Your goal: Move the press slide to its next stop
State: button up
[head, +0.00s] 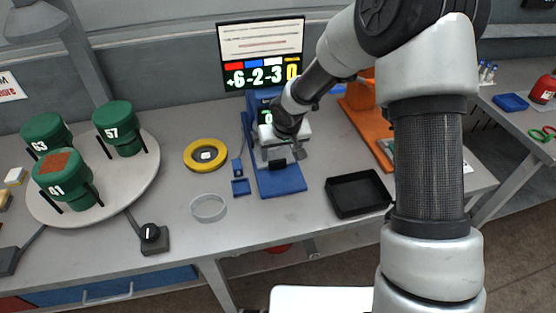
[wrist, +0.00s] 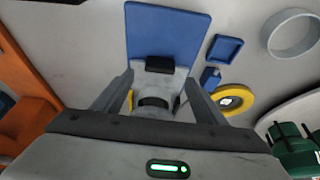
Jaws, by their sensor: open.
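The press (head: 250,130) is a blue stand at the back middle of the table, with a flat blue base plate (head: 281,181) in front. The base plate also shows in the wrist view (wrist: 163,30). A small black block (wrist: 160,64) sits at the plate's near end there. My gripper (head: 284,157) is at the press, above the base plate, and hides much of it. In the wrist view its two fingers are apart, with a grey rounded part (wrist: 153,90) between them. I cannot tell whether they touch it, or which part is the slide.
Green canisters (head: 119,128) stand on a round table (head: 140,178) at left. A yellow ring (head: 205,155), a clear dish (head: 208,208), a black knob (head: 150,236) and a black tray (head: 357,194) surround the press. A display (head: 262,52) shows +6 -2 -3 0. An orange stand (head: 370,125) is at right.

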aim_at(278, 161)
jog(key=x, duration=0.5)
jog(key=shift+w+f, duration=0.15)
jog(key=shift+f, duration=0.2)
